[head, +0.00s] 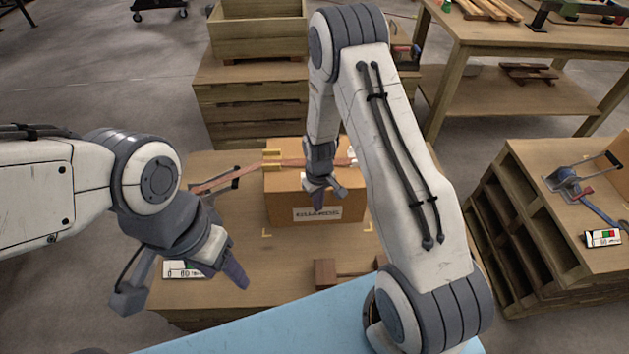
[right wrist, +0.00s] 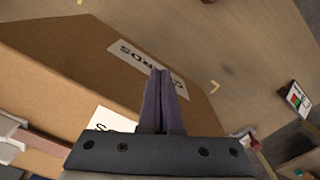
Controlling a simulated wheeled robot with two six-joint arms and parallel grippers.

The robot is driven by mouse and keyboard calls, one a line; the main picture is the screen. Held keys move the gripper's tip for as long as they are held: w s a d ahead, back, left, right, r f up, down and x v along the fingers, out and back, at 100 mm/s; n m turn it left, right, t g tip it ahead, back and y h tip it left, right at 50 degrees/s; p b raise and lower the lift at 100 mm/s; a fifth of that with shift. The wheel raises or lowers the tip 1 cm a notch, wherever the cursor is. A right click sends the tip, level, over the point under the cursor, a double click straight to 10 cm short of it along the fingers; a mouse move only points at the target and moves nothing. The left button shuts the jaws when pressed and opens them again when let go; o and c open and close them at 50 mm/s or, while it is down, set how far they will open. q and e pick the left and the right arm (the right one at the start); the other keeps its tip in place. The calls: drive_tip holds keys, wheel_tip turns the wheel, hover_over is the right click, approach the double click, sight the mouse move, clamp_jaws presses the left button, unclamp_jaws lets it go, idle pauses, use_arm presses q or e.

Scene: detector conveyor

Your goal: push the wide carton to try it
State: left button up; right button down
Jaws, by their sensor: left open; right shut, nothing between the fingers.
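The wide brown carton (head: 285,208) stands on the wooden table (head: 220,230) in front of me, with a white printed label on its near face. It also fills the left of the right wrist view (right wrist: 60,75). My right gripper (head: 320,196) is shut and empty, over the carton near its label side. In the right wrist view its fingers (right wrist: 161,78) point at the label's edge; I cannot tell whether they touch the carton. My left gripper (head: 238,272) is open, low at the table's left front, apart from the carton.
A reddish strap (head: 225,178) lies left of the carton. A small display card (head: 180,270) is beside my left gripper and a wooden block (head: 325,272) is at the table's front. A shelf unit (head: 520,195) with tools stands right; crates (head: 255,40) stand behind.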

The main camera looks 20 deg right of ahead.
drive_tip(key=shift+w+d+r, duration=0.1)
drive_tip(key=shift+w, duration=0.55)
idle(1.5)
drive_tip(key=shift+s, duration=0.1)
wheel_tip(320, 180, up, 10)
drive_tip(key=s+p, duration=0.2)
drive_tip(key=p, duration=0.7)
drive_tip(key=shift+s+a, duration=0.35)
drive_tip(key=shift+s, duration=0.05)
idle(0.5)
